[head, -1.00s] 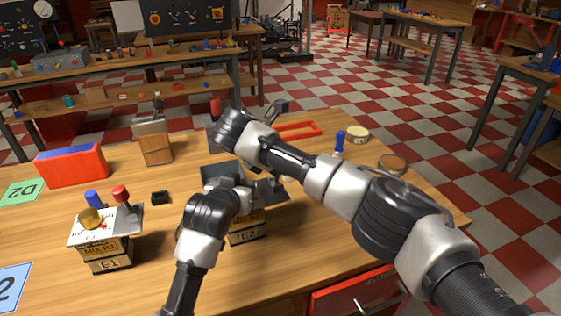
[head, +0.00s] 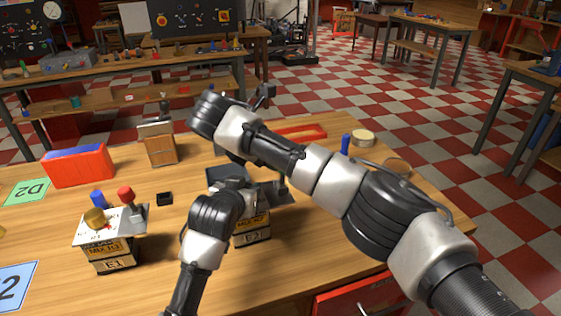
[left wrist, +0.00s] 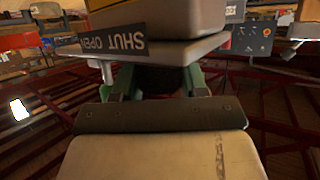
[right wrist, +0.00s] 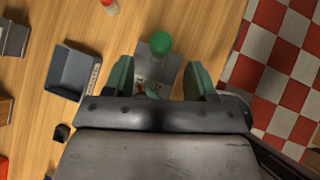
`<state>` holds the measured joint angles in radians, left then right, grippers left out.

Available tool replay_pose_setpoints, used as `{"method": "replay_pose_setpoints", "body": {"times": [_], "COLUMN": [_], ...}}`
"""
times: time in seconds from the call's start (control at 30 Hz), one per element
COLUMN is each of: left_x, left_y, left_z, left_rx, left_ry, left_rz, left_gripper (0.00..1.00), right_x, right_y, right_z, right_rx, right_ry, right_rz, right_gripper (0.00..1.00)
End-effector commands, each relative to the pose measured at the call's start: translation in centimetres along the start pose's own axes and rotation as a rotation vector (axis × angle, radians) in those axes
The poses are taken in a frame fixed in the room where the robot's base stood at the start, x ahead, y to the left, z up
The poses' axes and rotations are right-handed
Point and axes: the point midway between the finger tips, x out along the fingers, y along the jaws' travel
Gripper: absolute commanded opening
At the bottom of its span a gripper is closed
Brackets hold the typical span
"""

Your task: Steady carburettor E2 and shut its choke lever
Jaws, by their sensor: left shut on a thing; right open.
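Carburettor E2 (head: 252,232) stands upright on the wooden bench, its label facing me. A grey plate (head: 272,193) with a short lever shows on it, partly behind my arms. My left gripper (left wrist: 156,78) is shut on E2's body; a plate edge marked SHUT OPEN (left wrist: 115,44) crosses just beyond its fingers. In the head view my left wrist hides the fingers. My right gripper (right wrist: 160,68) is open and points down, with a grey plate and a green knob (right wrist: 160,44) beyond and between its fingers. I see no contact there. I cannot tell whether this knob is E2's lever.
Carburettor E1 (head: 108,255), with red and blue knobs, stands left of E2. A small black block (head: 164,199), a red box (head: 80,167) and a wooden box (head: 160,147) are nearby. A round tin (head: 363,137) is at the right back. The bench front is clear.

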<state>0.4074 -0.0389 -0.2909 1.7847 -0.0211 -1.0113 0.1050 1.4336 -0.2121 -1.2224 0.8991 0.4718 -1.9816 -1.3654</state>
Motion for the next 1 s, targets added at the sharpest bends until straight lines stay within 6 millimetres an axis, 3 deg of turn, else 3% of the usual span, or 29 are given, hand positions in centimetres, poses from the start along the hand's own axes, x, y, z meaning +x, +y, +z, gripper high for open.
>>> {"method": "replay_pose_setpoints", "body": {"times": [0.1,0.23,0.67,0.87,1.0], "left_x": [0.0,0.0,0.0,0.0,0.0], "left_y": [0.0,0.0,0.0,0.0,0.0], "left_z": [0.0,0.1,0.0,0.0,0.0], "left_rx": [0.000,0.000,0.000,0.000,0.000], "left_ry": [-0.001,-0.001,-0.001,-0.001,-0.001], "left_rz": [0.000,0.000,0.000,0.000,-0.001], "left_gripper": [0.10,0.10,0.10,0.10,0.10], "right_x": [-2.6,-4.1,-5.1,-4.7,-3.7], "right_y": [0.1,0.1,0.0,-0.1,-0.6], "right_z": [0.1,0.1,-0.1,-0.6,-1.9], "right_rx": [0.001,0.000,0.000,0.043,0.215], "right_ry": [-0.005,-0.004,0.001,0.048,0.213], "right_rz": [0.004,0.002,-0.001,0.004,0.003], "right_gripper": [0.56,0.56,0.56,0.29,0.07]}}
